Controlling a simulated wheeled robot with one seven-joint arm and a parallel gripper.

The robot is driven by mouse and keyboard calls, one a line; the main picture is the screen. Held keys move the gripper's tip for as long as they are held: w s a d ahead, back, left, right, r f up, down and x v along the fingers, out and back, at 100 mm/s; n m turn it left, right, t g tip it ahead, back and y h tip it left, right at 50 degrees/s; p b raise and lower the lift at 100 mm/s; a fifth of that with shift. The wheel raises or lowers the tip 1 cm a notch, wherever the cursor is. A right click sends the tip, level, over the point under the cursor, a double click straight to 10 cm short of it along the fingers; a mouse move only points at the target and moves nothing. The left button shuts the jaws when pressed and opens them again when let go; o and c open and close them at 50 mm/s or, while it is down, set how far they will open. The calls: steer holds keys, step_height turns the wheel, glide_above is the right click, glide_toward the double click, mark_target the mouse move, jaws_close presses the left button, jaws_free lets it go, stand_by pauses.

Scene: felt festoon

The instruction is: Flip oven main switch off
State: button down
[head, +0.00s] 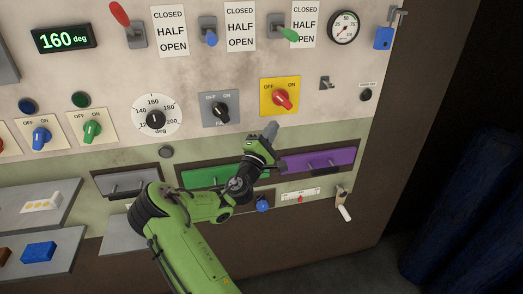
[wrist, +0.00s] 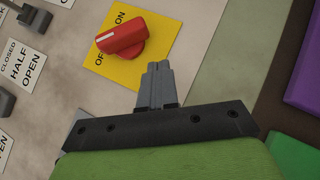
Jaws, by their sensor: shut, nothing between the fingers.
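The oven main switch, as I take it, is a red rotary knob (head: 282,98) on a yellow plate (head: 268,108) marked OFF at left and ON at right. The red knob (wrist: 121,37) is large and near in the wrist view; its white-marked end appears turned toward the OFF side. My gripper (head: 271,128) is shut and empty, just below the yellow plate. In the wrist view my gripper's fingertips (wrist: 158,66) are together beside the plate's lower edge, apparently apart from the knob. The knob's depth relative to the fingertips is hard to tell.
A black knob on a grey plate (head: 207,120) sits left of the yellow one. A small toggle (head: 324,83) and black button (head: 366,95) are at right. A purple drawer (head: 345,157) and green drawer (head: 210,178) are below, near my arm.

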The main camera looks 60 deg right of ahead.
steer(key=f+v, duration=0.1)
steer(key=v, duration=0.8)
steer(key=shift+s+f, duration=0.2)
steer(key=shift+s, duration=0.2)
steer(key=shift+s, duration=0.1)
